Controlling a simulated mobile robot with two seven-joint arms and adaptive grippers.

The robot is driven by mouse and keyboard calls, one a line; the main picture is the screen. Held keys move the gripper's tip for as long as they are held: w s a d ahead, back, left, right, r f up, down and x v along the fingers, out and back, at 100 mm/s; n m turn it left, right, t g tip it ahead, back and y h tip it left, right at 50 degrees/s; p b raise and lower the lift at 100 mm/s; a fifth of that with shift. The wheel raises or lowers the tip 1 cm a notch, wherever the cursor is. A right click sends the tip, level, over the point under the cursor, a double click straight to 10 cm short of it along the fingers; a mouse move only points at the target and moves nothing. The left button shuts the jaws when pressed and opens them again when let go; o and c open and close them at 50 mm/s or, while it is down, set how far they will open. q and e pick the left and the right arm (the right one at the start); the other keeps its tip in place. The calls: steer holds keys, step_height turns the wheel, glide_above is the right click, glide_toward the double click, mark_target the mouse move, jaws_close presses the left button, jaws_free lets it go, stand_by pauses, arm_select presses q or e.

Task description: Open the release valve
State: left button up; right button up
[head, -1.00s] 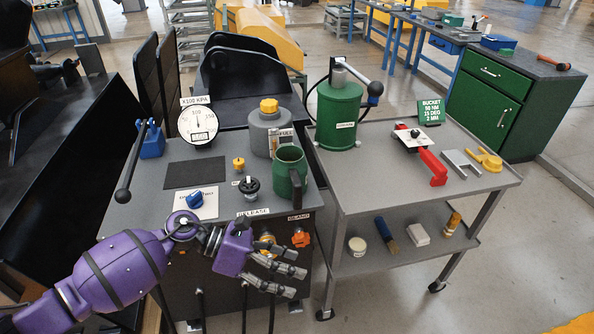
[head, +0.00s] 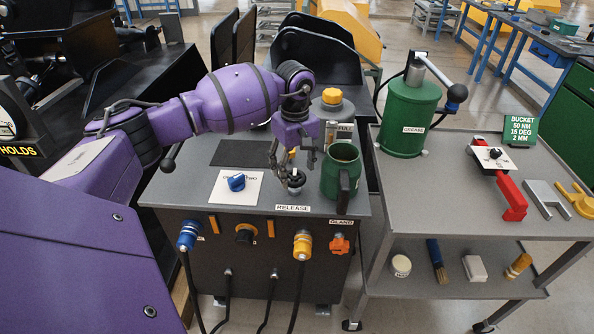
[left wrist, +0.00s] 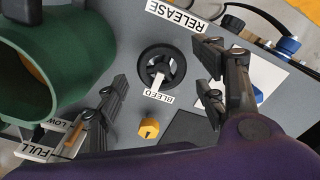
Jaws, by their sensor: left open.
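The release valve is a black round handwheel (head: 295,181) with a white pointer mark, on the grey console top behind the RELEASE label (head: 293,208). In the left wrist view the handwheel (left wrist: 161,66) shows from above, with a BLEED label beside it. My left gripper (head: 294,172) points down over the handwheel, its fingers open on either side of it. In the left wrist view my left gripper (left wrist: 164,62) has its fingers spread with the wheel between them; contact is not visible. My right gripper is not in view.
A green mug (head: 341,172) stands close right of the handwheel. A yellow knob (left wrist: 149,128) and a blue knob (head: 236,182) are also nearby. A grey reservoir with a yellow cap (head: 331,96) is behind. Hoses hang from the console front.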

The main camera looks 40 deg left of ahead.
arm_select(q)
steer(key=shift+f, duration=0.85)
steer(key=c, duration=1.1)
